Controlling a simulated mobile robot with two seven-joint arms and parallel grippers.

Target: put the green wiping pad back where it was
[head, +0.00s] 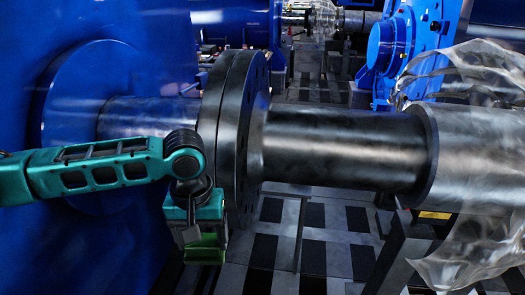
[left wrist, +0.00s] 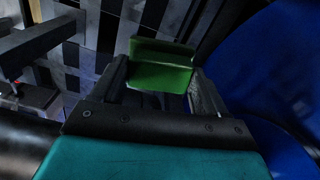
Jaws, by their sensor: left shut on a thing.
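My left gripper (head: 207,232) hangs down in front of the large dark flange, at the lower left of the head view. It is shut on the green wiping pad (head: 205,250), whose lower part shows below the jaws. In the left wrist view the pad (left wrist: 160,72) sits between the two fingers of the gripper (left wrist: 158,90), with a ledge-like upper edge. The place the pad came from cannot be told from these frames. My right gripper is not in view.
A thick steel shaft (head: 345,148) with the dark flange (head: 235,130) crosses the head view. A blue housing (head: 60,110) stands at the left. Clear plastic wrap (head: 470,262) hangs at the right. Another blue machine (head: 385,50) stands behind. Patterned floor (head: 330,245) lies below.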

